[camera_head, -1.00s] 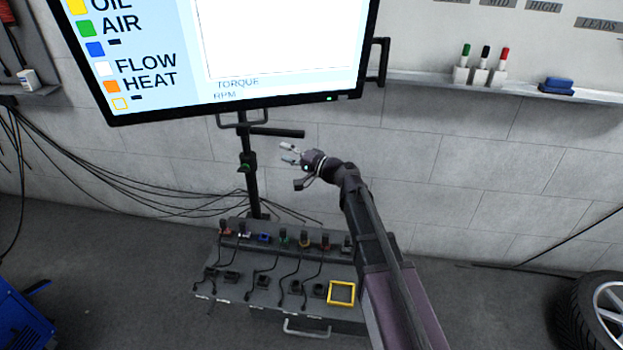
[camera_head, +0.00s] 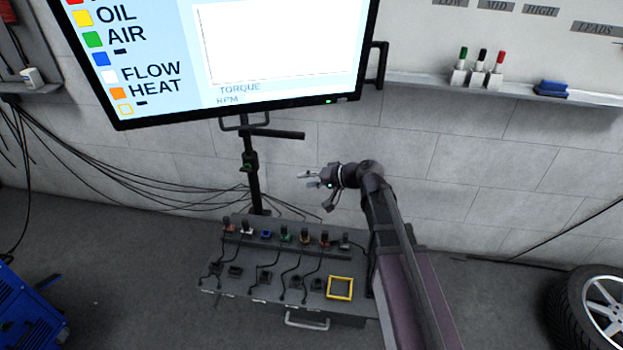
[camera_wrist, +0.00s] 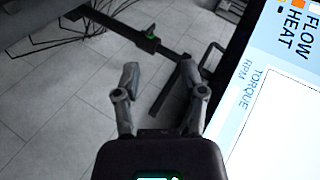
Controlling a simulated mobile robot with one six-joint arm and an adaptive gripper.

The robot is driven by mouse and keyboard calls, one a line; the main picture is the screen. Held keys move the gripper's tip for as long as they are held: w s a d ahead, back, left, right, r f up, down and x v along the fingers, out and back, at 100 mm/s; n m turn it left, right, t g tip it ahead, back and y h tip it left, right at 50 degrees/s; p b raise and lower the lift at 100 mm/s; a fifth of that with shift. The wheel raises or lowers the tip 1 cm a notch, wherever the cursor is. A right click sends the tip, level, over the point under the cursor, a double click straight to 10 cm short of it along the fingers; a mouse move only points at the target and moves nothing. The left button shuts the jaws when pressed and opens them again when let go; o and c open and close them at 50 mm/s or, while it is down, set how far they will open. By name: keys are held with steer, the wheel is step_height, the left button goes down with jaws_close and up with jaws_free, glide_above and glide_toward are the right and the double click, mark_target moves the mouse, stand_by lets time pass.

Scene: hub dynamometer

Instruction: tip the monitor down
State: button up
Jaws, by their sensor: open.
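The monitor (camera_head: 235,60) is a large black-framed screen on a dark stand pole, at the top of the head view. A black handle bar (camera_head: 276,134) sticks out to the right just under it, and a side handle (camera_head: 378,65) is on its right edge. My gripper (camera_head: 309,180) is below and right of the bar, open and empty, pointing left. In the wrist view my gripper's fingers (camera_wrist: 165,90) are spread, with the bar (camera_wrist: 172,88) appearing between them but farther off. The monitor's screen (camera_wrist: 275,100) fills the right side there.
A bench panel (camera_head: 285,265) with several colored connectors and a yellow square frame (camera_head: 340,288) stands below. A shelf (camera_head: 430,82) with markers and a blue eraser (camera_head: 553,86) is at right. A wheel (camera_head: 597,310) is lower right. Cables hang at left.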

steer(key=shift+s+d+f+h, duration=0.15)
steer(key=shift+s+d+h, duration=0.15)
steer(key=shift+s+d, duration=0.15)
steer(key=shift+w+f, duration=0.1)
steer(key=shift+f, duration=0.05)
jaws_close()
steer(key=w+a+f+n+t+h+b, duration=0.1)
steer(key=w+a+f+n+t+h, duration=0.1)
steer(key=w+f+n+t+h, duration=0.6)
steer(key=s+a+r+n+t+y+b, duration=0.1)
steer(key=s+a+r+n+t, duration=0.1)
steer(key=a+r+n, duration=0.4)
steer(key=s+a+r+n+t+y+b, duration=0.1)
steer(key=s+a+r+n+t, duration=0.2)
steer(key=a+r+n, duration=0.4)
steer(key=a, duration=0.5)
steer(key=shift+r, duration=0.3)
